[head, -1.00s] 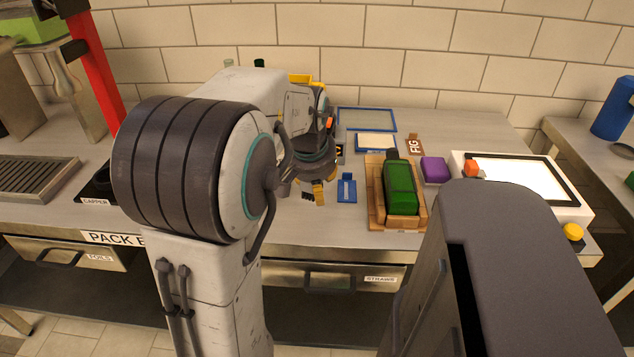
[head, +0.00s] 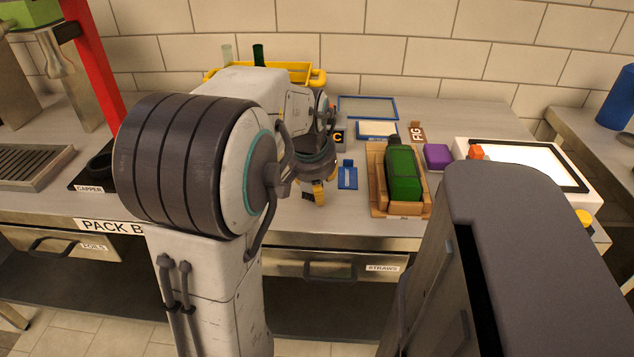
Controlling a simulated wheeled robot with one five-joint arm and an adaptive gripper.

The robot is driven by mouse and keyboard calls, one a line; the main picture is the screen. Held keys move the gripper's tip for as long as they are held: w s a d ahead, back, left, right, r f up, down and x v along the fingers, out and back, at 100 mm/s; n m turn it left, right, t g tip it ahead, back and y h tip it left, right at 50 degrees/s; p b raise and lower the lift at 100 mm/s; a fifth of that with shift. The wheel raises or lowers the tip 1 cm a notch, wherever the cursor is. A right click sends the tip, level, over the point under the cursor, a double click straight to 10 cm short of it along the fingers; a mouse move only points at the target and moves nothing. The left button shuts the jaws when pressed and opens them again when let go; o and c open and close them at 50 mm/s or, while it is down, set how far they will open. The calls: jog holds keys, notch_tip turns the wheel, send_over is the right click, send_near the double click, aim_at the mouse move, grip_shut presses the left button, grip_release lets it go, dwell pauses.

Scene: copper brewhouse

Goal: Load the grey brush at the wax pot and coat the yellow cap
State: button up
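My gripper (head: 318,192) points down over the bench, left of a small blue piece. It is small and partly hidden by my arm, so its opening and any contents cannot be made out. I cannot make out a grey brush or a wax pot; my arm hides part of the bench. A small round yellow thing (head: 584,216) sits at the front right corner of a white light panel (head: 586,196); I cannot tell whether it is the yellow cap. A green bottle (head: 403,172) lies in a wooden cradle (head: 376,193), with no yellow cap discernible on it.
A yellow tray (head: 300,70) stands behind my arm, near two upright bottles.

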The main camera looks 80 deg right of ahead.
jog(key=shift+f, duration=0.4)
jog(key=o, duration=1)
jog(key=shift+c, duration=0.2)
jog(key=shift+o, duration=1.6)
jog(key=shift+a+f, duration=0.1)
jog(key=shift+a, duration=0.05)
jog(key=shift+r+p, duration=0.85)
jog(key=shift+r, duration=0.45)
